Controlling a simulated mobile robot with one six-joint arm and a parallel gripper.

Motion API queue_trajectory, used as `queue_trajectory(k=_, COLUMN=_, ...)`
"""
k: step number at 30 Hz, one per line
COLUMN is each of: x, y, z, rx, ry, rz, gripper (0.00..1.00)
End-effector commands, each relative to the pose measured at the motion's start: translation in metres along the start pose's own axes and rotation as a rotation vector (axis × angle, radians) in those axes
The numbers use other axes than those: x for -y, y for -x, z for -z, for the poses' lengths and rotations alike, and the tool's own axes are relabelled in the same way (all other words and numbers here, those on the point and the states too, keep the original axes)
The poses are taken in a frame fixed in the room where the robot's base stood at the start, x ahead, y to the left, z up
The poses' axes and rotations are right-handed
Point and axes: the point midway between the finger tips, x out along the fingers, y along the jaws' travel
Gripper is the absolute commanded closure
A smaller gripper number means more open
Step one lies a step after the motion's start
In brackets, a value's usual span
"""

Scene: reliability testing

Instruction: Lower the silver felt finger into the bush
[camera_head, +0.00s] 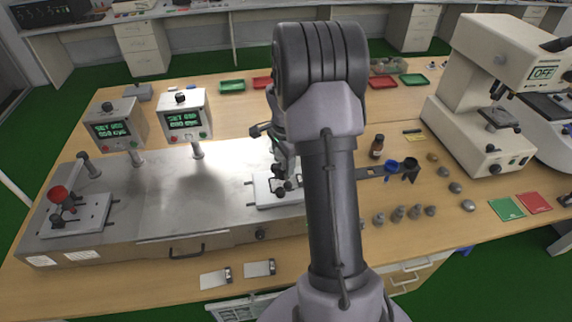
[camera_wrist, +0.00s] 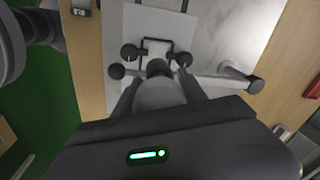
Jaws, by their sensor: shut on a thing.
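My gripper (camera_head: 283,168) is over the right-hand plate of the tester, partly hidden by my arm in the head view. In the wrist view my gripper (camera_wrist: 158,88) is shut on the silver felt finger (camera_wrist: 160,97), a grey rounded piece between the dark jaws. Its far end meets or overlaps a dark round part (camera_wrist: 157,67), perhaps the bush; I cannot tell whether they touch or whether the finger is inside. The white plate (camera_head: 262,190) carries black knobs and a wire frame, also in the wrist view (camera_wrist: 155,46). In the head view the finger is hidden.
A black knob on a pale bar (camera_wrist: 225,82) lies right of the jaws. The left station has a red-topped part (camera_head: 59,194). Two display boxes (camera_head: 186,116) stand behind. A dark rack with blue cup (camera_head: 391,167), a brown bottle (camera_head: 377,146) and several grey pieces (camera_head: 398,213) stand right.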

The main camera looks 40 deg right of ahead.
Motion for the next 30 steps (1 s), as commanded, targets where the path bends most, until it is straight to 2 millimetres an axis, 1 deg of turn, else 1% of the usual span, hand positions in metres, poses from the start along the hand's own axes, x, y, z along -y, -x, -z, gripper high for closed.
queue_trajectory(k=1, x=-0.031, y=-0.057, z=-0.014, rx=0.041, ry=0.013, rz=-0.096, gripper=0.93)
queue_trajectory(k=5, x=-0.03, y=-0.051, z=-0.014, rx=0.041, ry=0.013, rz=-0.096, gripper=0.93)
queue_trajectory(k=20, x=-0.027, y=-0.008, z=-0.012, rx=0.041, ry=0.013, rz=-0.097, gripper=0.93)
queue_trajectory(k=30, x=-0.025, y=0.024, z=-0.011, rx=0.043, ry=0.009, rz=-0.101, gripper=0.93)
